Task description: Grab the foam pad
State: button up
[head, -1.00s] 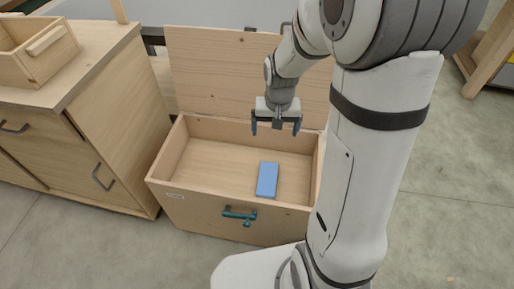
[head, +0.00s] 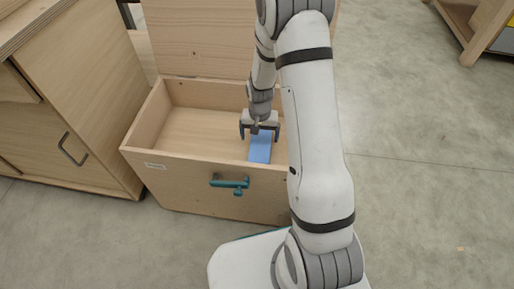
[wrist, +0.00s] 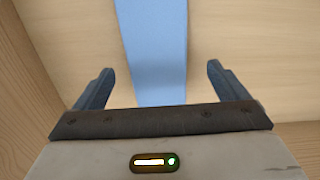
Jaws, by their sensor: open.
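The foam pad (head: 260,149) is a flat blue block lying on the floor of an open wooden chest (head: 200,193). In the wrist view the blue foam pad (wrist: 153,45) runs from the top edge down between the fingers. My gripper (head: 259,134) is open and inside the chest, over the pad. In the wrist view my gripper (wrist: 155,85) has one dark finger on each side of the pad, with a gap to both. Part of the pad is hidden behind the gripper. I cannot tell how high the fingertips are above the chest floor.
The chest's lid (head: 200,40) stands open at the back. A teal latch (head: 230,183) is on its front wall. A wooden cabinet (head: 75,120) stands close on the left. The grey floor on the right is clear, with a wooden rack (head: 478,28) at the far right.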

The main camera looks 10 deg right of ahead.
aim_at(260, 143)
notch_tip(260, 143, down, 4)
jog(key=shift+d+r+b, duration=0.1)
jog(key=shift+d+b, duration=0.05)
jog(key=shift+b, duration=0.55)
jog(key=shift+r, duration=0.1)
jog(key=shift+c, duration=0.4)
jog(key=c, duration=1)
jog(key=shift+o, duration=0.2)
